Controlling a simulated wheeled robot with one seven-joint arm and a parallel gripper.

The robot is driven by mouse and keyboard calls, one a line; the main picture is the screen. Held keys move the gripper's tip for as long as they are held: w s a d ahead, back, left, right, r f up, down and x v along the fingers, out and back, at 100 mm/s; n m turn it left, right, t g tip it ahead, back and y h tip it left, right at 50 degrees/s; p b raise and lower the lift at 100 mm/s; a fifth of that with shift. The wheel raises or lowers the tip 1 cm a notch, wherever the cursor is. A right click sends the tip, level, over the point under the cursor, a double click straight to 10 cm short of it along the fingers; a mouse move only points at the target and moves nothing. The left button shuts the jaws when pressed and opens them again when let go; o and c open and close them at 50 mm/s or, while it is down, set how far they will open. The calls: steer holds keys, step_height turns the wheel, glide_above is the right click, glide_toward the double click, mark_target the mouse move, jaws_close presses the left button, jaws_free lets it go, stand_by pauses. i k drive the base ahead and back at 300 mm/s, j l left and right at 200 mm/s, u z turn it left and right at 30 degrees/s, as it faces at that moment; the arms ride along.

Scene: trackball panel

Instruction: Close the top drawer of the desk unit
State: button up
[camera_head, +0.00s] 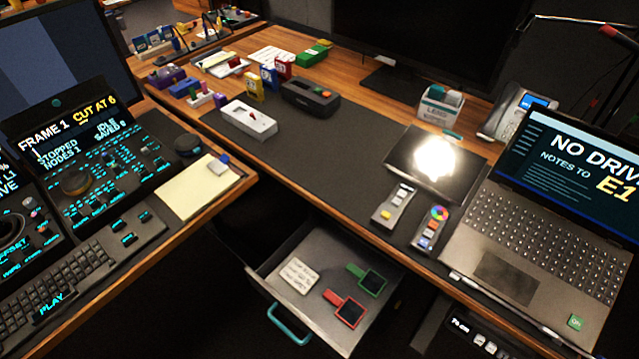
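The top drawer (318,268) of the desk unit is pulled out below the front edge of the desk (335,215). Its teal handle (288,325) is on the drawer front, at the lower left of the drawer. Inside lie a white note card (299,273), a green-framed item (370,281) and a red-framed item (347,311). The drawer's rear end is hidden under the desk top. My gripper does not show in this view.
A laptop (545,225) stands on the desk at right, with two small control devices (395,206) (430,229) beside it. A control console (85,160) and yellow notepad (195,188) fill the left desk. The dark space left of the drawer looks free.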

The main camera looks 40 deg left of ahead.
mark_target(326, 249)
steer(key=k+j+u, duration=0.15)
steer(key=u, duration=0.3)
steer(key=k+j+u, duration=0.1)
steer(key=j+u, duration=0.15)
steer(key=u, duration=0.2)
